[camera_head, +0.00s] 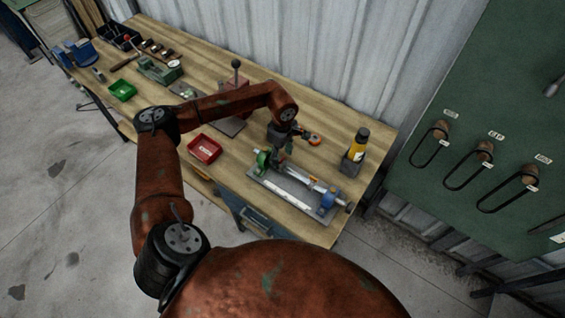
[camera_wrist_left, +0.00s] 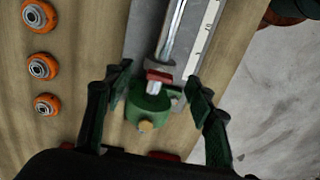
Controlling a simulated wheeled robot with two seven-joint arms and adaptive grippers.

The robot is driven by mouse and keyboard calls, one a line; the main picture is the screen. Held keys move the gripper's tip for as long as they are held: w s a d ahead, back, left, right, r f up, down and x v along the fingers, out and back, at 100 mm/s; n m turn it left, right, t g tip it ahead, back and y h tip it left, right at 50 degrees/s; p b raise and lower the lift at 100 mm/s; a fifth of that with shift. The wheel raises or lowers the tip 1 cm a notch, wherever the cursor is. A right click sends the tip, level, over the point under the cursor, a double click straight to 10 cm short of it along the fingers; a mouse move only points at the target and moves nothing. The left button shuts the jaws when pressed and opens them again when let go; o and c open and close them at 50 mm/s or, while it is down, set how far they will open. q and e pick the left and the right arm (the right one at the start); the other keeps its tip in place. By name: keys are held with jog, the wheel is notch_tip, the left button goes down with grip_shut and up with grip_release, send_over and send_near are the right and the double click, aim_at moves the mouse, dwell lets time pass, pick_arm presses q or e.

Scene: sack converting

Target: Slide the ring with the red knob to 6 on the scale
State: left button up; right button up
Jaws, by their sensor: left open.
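The slide fixture (camera_head: 300,190) is a grey plate on the bench with a metal rod, a green end block (camera_head: 262,160) and a blue end block (camera_head: 327,199). My right gripper is not in view.
Orange wheels (camera_wrist_left: 41,66) lie beside the fixture. A red tray (camera_head: 204,149) and a red lever press (camera_head: 234,90) are to the left. The bench's front edge is close to the fixture.

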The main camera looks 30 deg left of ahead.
aim_at(283, 163)
pick_arm(q)
jog(key=shift+d+f+p, duration=0.1)
jog(key=shift+f+p, duration=0.25)
jog(key=shift+f, duration=2.25)
jog(key=shift+c, duration=0.6)
grip_shut()
